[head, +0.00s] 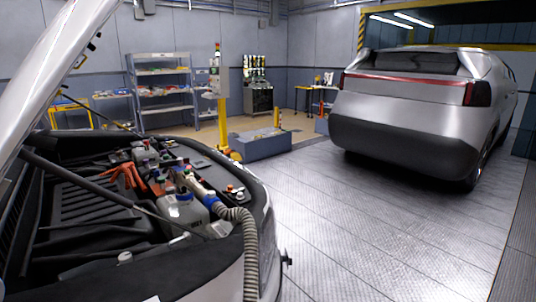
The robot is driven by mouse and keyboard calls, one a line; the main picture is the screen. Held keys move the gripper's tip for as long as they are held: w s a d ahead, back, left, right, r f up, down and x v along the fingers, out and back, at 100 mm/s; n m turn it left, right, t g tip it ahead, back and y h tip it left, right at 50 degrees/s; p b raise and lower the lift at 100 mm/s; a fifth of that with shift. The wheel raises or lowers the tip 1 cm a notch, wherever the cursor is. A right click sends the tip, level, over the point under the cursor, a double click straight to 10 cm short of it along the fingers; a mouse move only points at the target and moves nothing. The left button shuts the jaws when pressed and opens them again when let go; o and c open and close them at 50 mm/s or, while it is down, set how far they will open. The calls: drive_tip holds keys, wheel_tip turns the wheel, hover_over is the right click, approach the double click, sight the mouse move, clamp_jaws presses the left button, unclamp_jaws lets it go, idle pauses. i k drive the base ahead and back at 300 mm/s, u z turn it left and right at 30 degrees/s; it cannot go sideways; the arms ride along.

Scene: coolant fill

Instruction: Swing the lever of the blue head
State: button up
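A filling head with blue parts (210,200) sits in the open engine bay of the near car, by a pale tank with a blue band (184,209). A grey corrugated hose (249,250) runs from the head over the car's edge and down. A pale, narrow part slopes up and left from the blue; I cannot tell whether it is the lever. Small red and green spots show near its upper end. The lever's position is too small to make out. My gripper is not in view.
The raised hood (62,62) and a thin rod (95,108) stand over the bay's left side. Orange parts (125,173) lie left of the head. A silver car (425,105) stands behind right. The metal floor (380,235) between the cars is clear.

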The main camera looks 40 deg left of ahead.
sight(180, 162)
drive_tip(key=u, duration=0.2)
drive_tip(key=i, duration=1.45)
drive_tip(key=u, duration=1.35)
drive_tip(key=i, duration=0.95)
drive_tip(key=u, duration=0.9)
